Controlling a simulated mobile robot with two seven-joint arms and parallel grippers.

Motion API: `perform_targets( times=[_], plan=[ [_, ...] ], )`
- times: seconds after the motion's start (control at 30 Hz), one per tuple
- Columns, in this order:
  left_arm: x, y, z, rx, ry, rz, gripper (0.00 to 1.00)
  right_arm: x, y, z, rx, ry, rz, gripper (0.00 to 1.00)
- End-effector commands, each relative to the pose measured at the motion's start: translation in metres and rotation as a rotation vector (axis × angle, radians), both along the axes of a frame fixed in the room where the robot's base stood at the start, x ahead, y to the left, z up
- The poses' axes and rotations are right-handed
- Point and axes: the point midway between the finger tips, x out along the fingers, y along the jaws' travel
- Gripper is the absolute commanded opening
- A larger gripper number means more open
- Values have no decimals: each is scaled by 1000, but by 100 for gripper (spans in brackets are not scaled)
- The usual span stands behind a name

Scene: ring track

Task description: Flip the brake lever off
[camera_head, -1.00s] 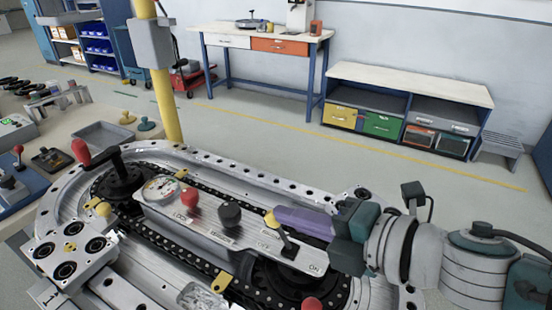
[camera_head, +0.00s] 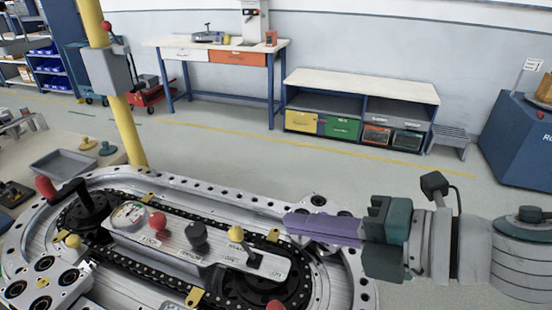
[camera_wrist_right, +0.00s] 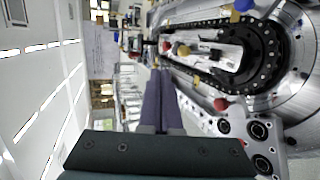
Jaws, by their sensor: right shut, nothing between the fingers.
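The brake lever (camera_head: 236,233) has a yellow knob and a dark shaft. It stands at the right end of the grey panel (camera_head: 178,245), between the OFF and ON labels. Its knob leans up and left, toward the OFF side. My right gripper (camera_head: 288,222) has purple fingers pressed together, with nothing between them. It is to the right of the knob and apart from it, over the right end of the track. The shut fingers also show in the wrist view (camera_wrist_right: 160,75). My left gripper is out of view.
The panel also carries a red knob (camera_head: 157,221), a black knob (camera_head: 196,234) and a round gauge (camera_head: 129,215). A black chain runs around it inside the metal ring track (camera_head: 225,194). A black crank with a red grip (camera_head: 46,188) stands at left. Open floor lies behind.

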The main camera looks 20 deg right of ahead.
Motion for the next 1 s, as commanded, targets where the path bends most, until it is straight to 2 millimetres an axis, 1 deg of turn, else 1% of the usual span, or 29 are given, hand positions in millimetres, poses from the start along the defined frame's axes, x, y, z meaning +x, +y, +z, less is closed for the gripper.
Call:
perform_targets(
  times=[0.1, 0.2, 0.57, 0.67, 0.77, 0.87, 0.93, 0.97, 1.0],
  plan=[
    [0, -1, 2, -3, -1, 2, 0, -9, -9, 10, 1, 1, 0, 0],
    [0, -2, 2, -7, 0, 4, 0, -14, -12, 14, 1, 1, -1, 0],
    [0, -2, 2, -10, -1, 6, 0, -15, -14, 17, 1, 0, 0, 0],
    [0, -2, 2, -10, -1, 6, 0, -14, -12, 18, 19, 5, -23, 0],
    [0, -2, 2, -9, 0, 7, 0, -8, -6, 27, 100, 39, -136, 0],
    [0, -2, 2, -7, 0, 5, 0, -1, -7, 38, 254, 132, -367, 0],
    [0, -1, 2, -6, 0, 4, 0, -3, -16, 40, 384, 244, -579, 0],
    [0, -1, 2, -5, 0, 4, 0, -7, -22, 39, 439, 303, -674, 0],
    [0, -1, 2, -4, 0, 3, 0, -15, -31, 36, 505, 387, -799, 0]
  ],
)
